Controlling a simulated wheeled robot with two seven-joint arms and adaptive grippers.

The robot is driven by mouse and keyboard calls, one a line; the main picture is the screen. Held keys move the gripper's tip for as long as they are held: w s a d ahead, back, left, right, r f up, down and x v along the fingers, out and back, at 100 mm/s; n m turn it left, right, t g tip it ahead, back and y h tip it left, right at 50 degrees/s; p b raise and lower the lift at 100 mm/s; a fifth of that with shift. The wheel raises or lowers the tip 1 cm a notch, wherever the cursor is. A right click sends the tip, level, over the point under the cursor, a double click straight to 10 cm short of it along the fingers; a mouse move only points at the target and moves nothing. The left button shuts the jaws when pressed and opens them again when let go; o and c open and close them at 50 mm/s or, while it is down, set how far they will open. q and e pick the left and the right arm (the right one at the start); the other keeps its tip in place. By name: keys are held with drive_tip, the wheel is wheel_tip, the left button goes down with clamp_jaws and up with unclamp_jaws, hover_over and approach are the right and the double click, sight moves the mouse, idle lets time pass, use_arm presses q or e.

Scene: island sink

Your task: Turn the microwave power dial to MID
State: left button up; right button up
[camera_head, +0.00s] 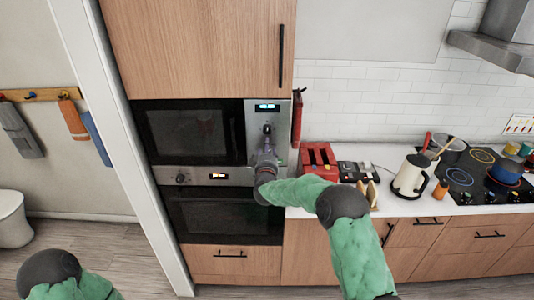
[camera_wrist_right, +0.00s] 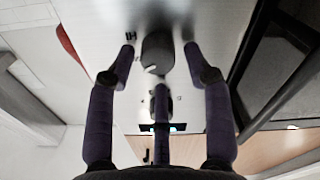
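The built-in microwave (camera_head: 190,134) has a dark door and, at its right, a silver control panel (camera_head: 255,112) with a lit display (camera_head: 267,107). My right gripper (camera_head: 267,148) is up against this panel, below the display, and hides part of it. In the right wrist view, my right gripper (camera_wrist_right: 159,48) is open, with one finger on each side of a dark round dial (camera_wrist_right: 157,55) with a pale mark. A third finger lies below the dial. I cannot tell whether any finger touches it, nor read its labels. My left gripper is not in view; part of my left arm shows at bottom left.
An oven (camera_head: 222,215) with its own knob (camera_head: 181,179) sits below the microwave. A red toaster (camera_head: 319,160) and a white kettle (camera_head: 411,177) stand on the counter at right. A tall wooden cabinet door (camera_head: 200,50) is above.

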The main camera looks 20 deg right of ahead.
drive_tip(key=shift+f, duration=0.4)
drive_tip(key=v, duration=1.2)
drive_tip(key=shift+a, duration=0.1)
drive_tip(key=s+a+f+m+g+y+b, duration=0.1)
drive_tip(key=s+a+f+g+y+b, duration=0.3)
drive_tip(key=f, duration=0.8)
drive_tip(key=s+d+f+g+b, duration=0.1)
drive_tip(key=s+f+b, duration=0.35)
drive_tip(key=f, duration=0.85)
drive_tip(key=s+a+f+m+g+y+b, duration=0.1)
drive_tip(key=s+a+f+g+y+b, duration=0.15)
drive_tip(key=s+f, duration=0.65)
drive_tip(key=s+a+f+m+g+b, duration=0.1)
drive_tip(key=s+f+g+b, duration=0.1)
drive_tip(key=s+f, duration=0.5)
drive_tip(key=s+a+f+m+g+y+b, duration=0.1)
drive_tip(key=s+a+f+g+b, duration=0.1)
drive_tip(key=s+f+g, duration=0.2)
drive_tip(key=s+a+f+m+g+y+b, duration=0.1)
drive_tip(key=s+f+g+b, duration=0.2)
drive_tip(key=s+f, duration=0.7)
drive_tip(key=s, duration=0.3)
drive_tip(key=shift+a+f, duration=0.3)
drive_tip(key=shift+f, duration=0.05)
